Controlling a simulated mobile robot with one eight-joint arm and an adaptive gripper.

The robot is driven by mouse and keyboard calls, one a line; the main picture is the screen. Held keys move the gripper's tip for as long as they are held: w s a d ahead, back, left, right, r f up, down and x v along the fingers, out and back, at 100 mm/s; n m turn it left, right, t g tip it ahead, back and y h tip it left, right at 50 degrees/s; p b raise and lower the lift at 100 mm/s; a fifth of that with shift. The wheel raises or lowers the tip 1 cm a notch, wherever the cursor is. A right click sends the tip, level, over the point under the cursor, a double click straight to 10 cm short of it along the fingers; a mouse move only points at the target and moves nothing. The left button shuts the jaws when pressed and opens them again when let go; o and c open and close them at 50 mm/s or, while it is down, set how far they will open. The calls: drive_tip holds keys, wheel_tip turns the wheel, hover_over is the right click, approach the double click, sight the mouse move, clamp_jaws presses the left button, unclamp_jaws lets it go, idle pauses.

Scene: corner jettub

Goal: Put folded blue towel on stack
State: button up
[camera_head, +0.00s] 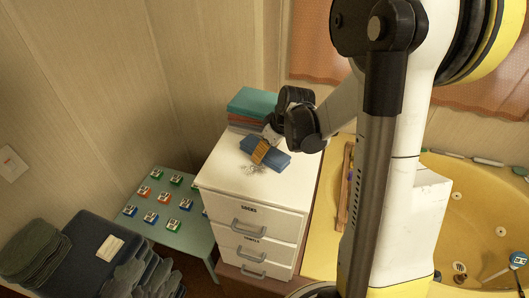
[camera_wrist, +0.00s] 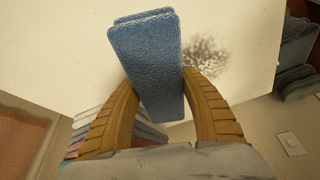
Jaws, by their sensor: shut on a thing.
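The folded blue towel (camera_head: 272,160) is between the fingers of my gripper (camera_head: 262,152), over the white cabinet's top (camera_head: 230,180). I cannot tell whether it touches that top. In the wrist view the blue towel (camera_wrist: 148,65) runs up from between the two ribbed tan fingers of my gripper (camera_wrist: 160,88). The stack (camera_head: 252,103) of folded towels, teal on top with reddish and grey ones below, stands at the back of the cabinet top, behind the held towel. Its layered edges (camera_wrist: 148,130) show partly below the towel in the wrist view, half hidden by my gripper.
A dark speckled patch (camera_head: 252,170) marks the cabinet top. A green table (camera_head: 195,240) with several small coloured items stands to the left. The yellow tub (camera_head: 480,220) is at right. The cabinet top's front is clear.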

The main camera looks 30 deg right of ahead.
wheel_tip(320, 180, up, 18)
drive_tip(key=p, duration=0.2)
idle(0.4)
